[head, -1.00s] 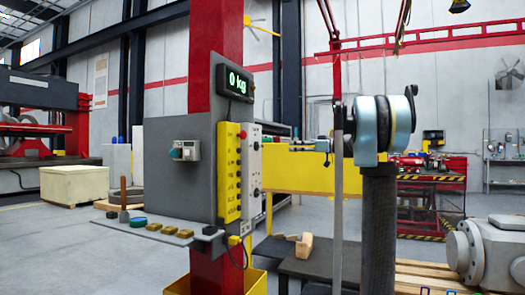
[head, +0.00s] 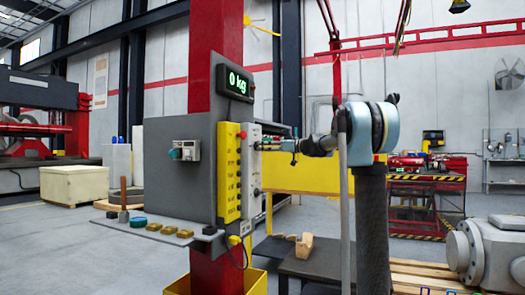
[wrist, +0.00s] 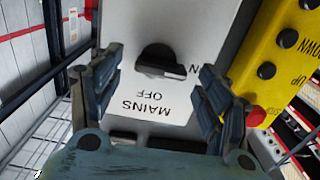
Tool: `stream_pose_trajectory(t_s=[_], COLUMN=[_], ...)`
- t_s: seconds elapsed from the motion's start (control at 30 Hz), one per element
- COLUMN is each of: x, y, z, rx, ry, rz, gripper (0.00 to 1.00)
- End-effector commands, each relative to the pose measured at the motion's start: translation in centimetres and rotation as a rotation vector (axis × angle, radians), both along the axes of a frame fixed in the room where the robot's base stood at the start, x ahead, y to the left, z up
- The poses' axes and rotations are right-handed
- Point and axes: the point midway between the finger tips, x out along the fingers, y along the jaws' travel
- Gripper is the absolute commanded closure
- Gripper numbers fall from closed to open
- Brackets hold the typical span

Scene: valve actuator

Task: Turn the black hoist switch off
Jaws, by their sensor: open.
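The black rotary switch (wrist: 160,62) sits on a light grey box (wrist: 205,25) with upside-down lettering "MAINS" and "OFF". Its knob bar points right in the wrist view, toward a partly hidden label ending in N. My gripper (wrist: 162,90) is open, with one finger on each side of the switch and neither seen touching it. In the head view my gripper (head: 268,146) is at the right face of the light grey box (head: 252,172), and the switch there is hard to make out.
A yellow control box (wrist: 275,50) with black buttons and a red button stands close beside the right finger. A grey panel (head: 178,150) on a red column (head: 216,50) carries a shelf (head: 160,230) with small objects. Another dark part (wrist: 130,138) lies below the lettering, partly hidden.

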Motion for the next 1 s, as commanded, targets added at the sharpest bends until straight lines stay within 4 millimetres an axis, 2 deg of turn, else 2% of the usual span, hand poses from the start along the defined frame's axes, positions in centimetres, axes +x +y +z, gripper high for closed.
stream_pose_trajectory(t_s=[0.2, 0.53, 0.73, 1.0], x=[0.6, 0.7, 0.7, 0.8], y=[1.6, 1.8, 1.8, 1.8], z=[0.0, 0.0, 0.0, 0.0], rx=[0.000, 0.000, 0.000, 0.003], ry=[0.000, 0.000, 0.000, 0.008], rz=[0.000, -0.001, -0.001, -0.003], gripper=[0.30, 0.30, 0.74, 0.74])
